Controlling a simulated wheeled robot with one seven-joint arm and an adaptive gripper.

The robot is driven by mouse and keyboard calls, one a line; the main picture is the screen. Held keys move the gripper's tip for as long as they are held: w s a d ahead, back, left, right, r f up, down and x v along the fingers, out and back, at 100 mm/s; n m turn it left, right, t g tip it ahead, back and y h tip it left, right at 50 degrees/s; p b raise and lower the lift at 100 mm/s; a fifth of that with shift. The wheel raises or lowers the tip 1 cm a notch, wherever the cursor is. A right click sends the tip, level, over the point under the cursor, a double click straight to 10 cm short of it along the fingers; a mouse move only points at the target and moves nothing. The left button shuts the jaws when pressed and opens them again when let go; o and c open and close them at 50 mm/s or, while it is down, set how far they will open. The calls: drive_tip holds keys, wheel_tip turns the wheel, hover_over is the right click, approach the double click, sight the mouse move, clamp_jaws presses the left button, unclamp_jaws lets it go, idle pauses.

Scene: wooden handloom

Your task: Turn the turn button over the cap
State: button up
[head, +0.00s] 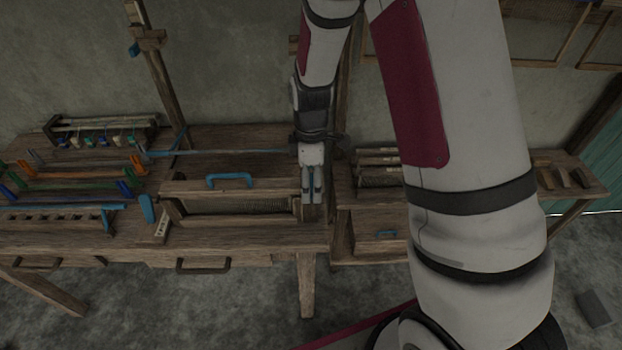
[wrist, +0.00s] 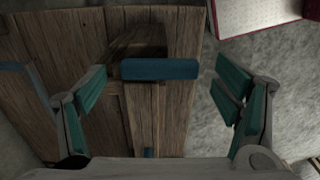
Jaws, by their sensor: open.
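In the wrist view a blue bar (wrist: 160,69), which looks like the turn button, lies crosswise over a narrow wooden post or rail. My gripper (wrist: 160,88) is open, with one green-padded finger on each side of the bar and a gap to both. In the head view my gripper (head: 313,190) points down at the right end of the loom's front frame and hides the button there. A wooden cap bar (head: 270,186) with a blue handle (head: 230,180) runs left from the gripper. I cannot tell whether the button overlaps the cap.
An upright blue piece (head: 147,208) stands at the frame's left end. A shelf with spools (head: 378,180) stands close to the right of the gripper. A dark wooden block (wrist: 138,40) lies behind the bar.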

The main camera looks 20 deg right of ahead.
drive_tip(key=shift+f, duration=0.2)
drive_tip(key=c, duration=1.2)
drive_tip(key=shift+o, duration=0.2)
